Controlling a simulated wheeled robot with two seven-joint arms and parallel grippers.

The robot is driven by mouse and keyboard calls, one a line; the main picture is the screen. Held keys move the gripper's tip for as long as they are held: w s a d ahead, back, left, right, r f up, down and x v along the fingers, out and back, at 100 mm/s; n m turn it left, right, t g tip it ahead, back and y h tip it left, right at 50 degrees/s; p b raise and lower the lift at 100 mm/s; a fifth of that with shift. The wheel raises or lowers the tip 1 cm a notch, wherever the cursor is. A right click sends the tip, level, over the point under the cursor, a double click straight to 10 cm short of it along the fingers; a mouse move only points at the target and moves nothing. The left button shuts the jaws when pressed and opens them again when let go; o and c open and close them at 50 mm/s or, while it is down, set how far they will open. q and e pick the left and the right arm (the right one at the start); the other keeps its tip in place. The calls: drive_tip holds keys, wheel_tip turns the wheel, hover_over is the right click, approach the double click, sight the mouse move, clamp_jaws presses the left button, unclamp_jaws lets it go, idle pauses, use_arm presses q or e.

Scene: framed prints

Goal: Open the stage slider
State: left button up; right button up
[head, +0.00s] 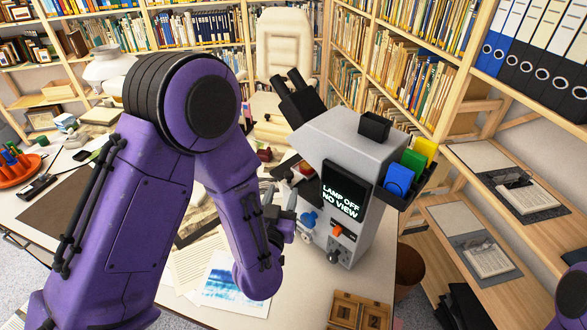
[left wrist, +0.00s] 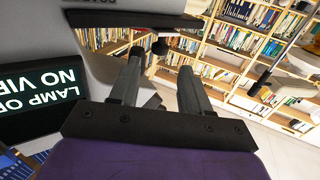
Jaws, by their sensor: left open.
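A grey microscope (head: 350,140) stands on the desk, its dark screen (head: 345,190) reading "LAMP OFF NO VIEW". Its front carries a blue knob (head: 309,219), an orange switch (head: 337,232) and a dark knob lower down. My left gripper (head: 285,214) is beside the microscope's left side. In the left wrist view its two fingers (left wrist: 161,62) are apart, with a small dark knob-like part (left wrist: 160,47) beyond and between their tips. A dark flat bar (left wrist: 130,20) lies above it. I cannot tell which part is the stage slider; my left arm hides some of that area. My right gripper is out of sight.
Papers and a blue print (head: 232,285) lie on the desk. A wooden numbered box (head: 360,312) is at the front edge. Shelves (head: 470,215) stand right; a cream chair (head: 285,45) is behind.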

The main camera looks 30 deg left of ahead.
sight(288, 177)
use_arm(q)
drive_tip(key=p+x, duration=0.2)
drive_tip(key=x, duration=0.6)
drive_tip(key=shift+w, duration=0.15)
drive_tip(key=shift+r, duration=0.1)
clamp_jaws()
